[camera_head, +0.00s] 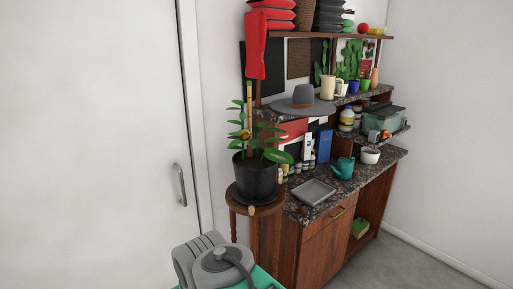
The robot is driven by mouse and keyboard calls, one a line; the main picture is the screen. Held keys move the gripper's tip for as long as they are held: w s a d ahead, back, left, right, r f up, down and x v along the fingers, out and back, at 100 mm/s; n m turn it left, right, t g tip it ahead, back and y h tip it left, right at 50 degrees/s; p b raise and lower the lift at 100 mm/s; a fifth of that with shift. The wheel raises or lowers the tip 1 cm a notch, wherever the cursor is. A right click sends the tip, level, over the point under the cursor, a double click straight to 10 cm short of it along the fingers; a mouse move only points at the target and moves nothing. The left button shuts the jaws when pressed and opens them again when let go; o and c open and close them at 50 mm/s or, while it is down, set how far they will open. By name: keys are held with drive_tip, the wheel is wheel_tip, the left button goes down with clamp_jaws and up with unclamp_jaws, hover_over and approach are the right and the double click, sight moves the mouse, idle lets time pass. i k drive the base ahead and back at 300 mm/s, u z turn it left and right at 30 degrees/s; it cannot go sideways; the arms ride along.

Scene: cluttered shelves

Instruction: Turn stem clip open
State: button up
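A potted plant (270,141) with broad green leaves stands in a dark pot (256,180) near the middle of the head view. An upright yellow stake (249,104) rises from the pot. A small orange-yellow piece (244,134) sits partway up the stake and looks like the stem clip. It is too small to tell whether it is open or shut. My gripper does not show. Only grey rounded parts of my own body show at the bottom edge, below and in front of the plant.
The pot stands on a round wooden stand (238,206). Right of it is a wooden cabinet with a stone counter (375,168), holding a grey tray (313,192) and a teal watering can (343,168). A grey hat (303,104) and red item (255,45) are close above.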

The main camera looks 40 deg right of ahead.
sight(245, 135)
drive_tip(key=z, duration=0.7)
drive_tip(key=i, duration=1)
drive_tip(key=u, duration=0.7)
